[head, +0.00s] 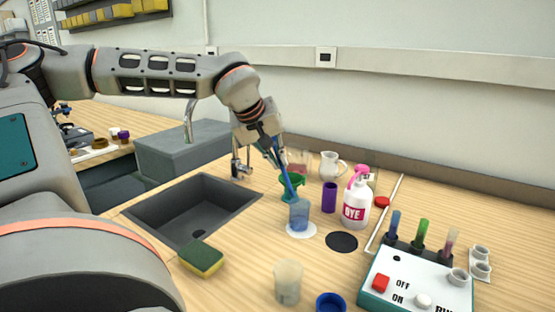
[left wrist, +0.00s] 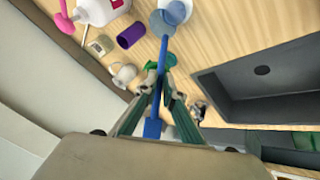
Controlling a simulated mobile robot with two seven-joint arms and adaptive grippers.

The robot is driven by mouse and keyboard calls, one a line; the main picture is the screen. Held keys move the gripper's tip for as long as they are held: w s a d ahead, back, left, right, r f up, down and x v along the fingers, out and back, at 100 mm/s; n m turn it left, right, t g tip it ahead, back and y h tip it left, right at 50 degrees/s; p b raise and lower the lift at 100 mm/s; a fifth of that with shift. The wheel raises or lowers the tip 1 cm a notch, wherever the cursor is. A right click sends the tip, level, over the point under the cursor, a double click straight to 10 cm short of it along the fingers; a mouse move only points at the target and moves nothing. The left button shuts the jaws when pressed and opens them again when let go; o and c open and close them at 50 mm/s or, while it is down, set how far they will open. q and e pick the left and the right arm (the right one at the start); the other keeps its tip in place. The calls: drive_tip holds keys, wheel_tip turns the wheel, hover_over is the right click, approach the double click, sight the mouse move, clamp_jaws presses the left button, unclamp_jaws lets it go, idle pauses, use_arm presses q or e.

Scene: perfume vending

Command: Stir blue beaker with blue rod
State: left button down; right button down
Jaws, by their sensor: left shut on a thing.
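A beaker with blue liquid (head: 299,215) stands upright on a white disc (head: 301,230) on the wooden counter. My left gripper (head: 274,152) is above and behind it, shut on the blue rod (head: 287,181). The rod slants down and its lower end reaches into the beaker. In the left wrist view the rod (left wrist: 163,60) runs from between the fingers (left wrist: 157,82) to the beaker (left wrist: 166,18). The exact depth of the tip is unclear. My right gripper is not in view.
A dye bottle (head: 356,213), a purple cylinder (head: 329,197) and a green funnel-like object (head: 291,188) stand close to the beaker. A sink (head: 190,207) and sponge (head: 201,259) lie left. A clear cup (head: 288,282) and a switch box with tubes (head: 417,282) are in front and right.

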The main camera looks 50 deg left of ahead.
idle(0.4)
